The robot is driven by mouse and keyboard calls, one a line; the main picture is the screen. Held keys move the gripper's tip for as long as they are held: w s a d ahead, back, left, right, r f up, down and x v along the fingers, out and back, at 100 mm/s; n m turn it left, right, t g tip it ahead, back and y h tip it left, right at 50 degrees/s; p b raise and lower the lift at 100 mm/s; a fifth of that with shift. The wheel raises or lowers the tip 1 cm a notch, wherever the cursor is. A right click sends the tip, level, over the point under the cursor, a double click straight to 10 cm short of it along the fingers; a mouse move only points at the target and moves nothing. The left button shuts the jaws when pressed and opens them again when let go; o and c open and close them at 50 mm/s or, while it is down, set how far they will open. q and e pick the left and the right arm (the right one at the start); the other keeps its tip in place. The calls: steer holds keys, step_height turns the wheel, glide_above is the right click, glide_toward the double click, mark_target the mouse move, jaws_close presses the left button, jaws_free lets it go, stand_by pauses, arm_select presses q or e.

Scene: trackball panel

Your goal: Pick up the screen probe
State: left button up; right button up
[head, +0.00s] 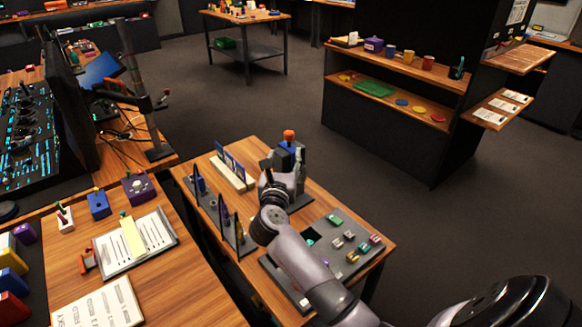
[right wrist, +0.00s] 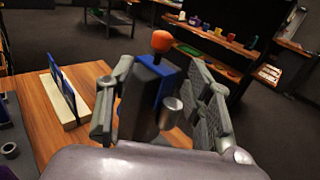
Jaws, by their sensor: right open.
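No thing is clearly recognisable as the screen probe. A dark and blue block with an orange knob (head: 289,135) stands upright on the small wooden table; it also shows in the right wrist view (right wrist: 168,72). My right gripper (head: 284,165) is at this block. In the right wrist view its two fingers (right wrist: 160,105) are spread apart, one on each side of the block in the picture; I cannot tell whether they touch it. The gripper and arm hide part of the block. My left gripper is not in view.
A white rack with blue plates (head: 232,170) stands behind left of the gripper. A grey panel (head: 345,222) with several small coloured blocks lies at right, partly under my arm. A clipboard (head: 160,243) lies on the left desk. A shelf unit (head: 392,125) stands farther back.

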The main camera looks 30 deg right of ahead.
mark_target(288, 142)
steer(key=x, duration=0.3)
steer(key=shift+w+d, duration=0.15)
steer(key=shift+d, duration=0.05)
steer(key=shift+w+d, duration=0.45)
steer(key=shift+w, duration=0.1)
steer(key=x, duration=0.4)
steer(key=shift+w+d, duration=0.4)
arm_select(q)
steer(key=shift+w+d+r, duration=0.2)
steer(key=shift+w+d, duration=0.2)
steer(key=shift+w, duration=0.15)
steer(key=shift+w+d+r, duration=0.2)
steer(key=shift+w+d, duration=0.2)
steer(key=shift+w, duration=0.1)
arm_select(e)
steer(key=c, duration=0.8)
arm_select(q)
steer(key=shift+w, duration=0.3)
arm_select(e)
jaws_close()
arm_select(q)
steer(key=shift+p, duration=0.3)
